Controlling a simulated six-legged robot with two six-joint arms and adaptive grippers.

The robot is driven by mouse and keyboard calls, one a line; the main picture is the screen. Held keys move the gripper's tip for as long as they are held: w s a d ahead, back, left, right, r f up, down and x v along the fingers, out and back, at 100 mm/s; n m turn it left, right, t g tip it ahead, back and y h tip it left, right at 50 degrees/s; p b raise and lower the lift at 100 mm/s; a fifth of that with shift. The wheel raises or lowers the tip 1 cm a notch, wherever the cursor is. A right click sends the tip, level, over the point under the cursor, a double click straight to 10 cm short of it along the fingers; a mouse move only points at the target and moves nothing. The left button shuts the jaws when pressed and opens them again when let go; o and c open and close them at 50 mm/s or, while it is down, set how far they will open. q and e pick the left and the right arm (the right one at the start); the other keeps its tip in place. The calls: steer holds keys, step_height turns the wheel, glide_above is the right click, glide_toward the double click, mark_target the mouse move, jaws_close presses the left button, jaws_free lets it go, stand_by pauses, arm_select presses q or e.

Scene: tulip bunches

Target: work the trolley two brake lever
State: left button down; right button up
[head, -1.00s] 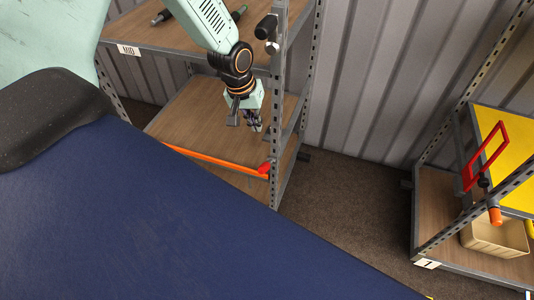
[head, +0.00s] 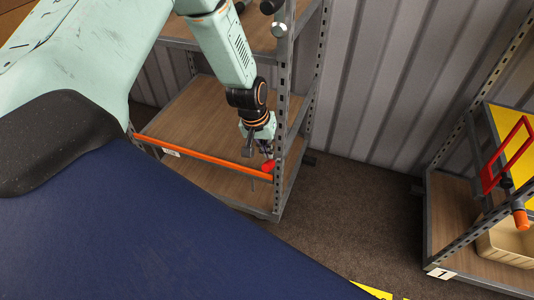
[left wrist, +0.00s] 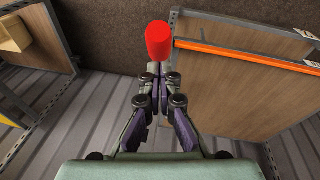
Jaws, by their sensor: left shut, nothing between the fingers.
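A red knob (head: 268,165), which looks like the brake lever's end, is at the near right corner post of the left shelf trolley (head: 282,110). No number shows on that trolley. In the left wrist view the red knob (left wrist: 159,40) is just beyond my fingertips. My left gripper (head: 265,153) points down, shut and empty, right by the knob; it also shows in the left wrist view (left wrist: 159,72). I cannot tell whether they touch. The lever's shaft is mostly hidden. My right gripper is not in view.
An orange bar (head: 205,157) crosses the left trolley's front above its wooden lower shelf (head: 205,115). At right, a trolley labelled 1 (head: 440,273) carries a beige bin (head: 505,243) and a red frame (head: 510,155). Brown floor (head: 340,215) lies clear between them.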

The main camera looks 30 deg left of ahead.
arm_select(q)
steer(key=shift+s+d+r, duration=0.1)
steer(key=shift+s+d, duration=0.05)
steer(key=shift+s, duration=0.15)
steer(key=shift+w+f, duration=0.2)
steer(key=shift+w, duration=0.05)
steer(key=shift+s, duration=0.4)
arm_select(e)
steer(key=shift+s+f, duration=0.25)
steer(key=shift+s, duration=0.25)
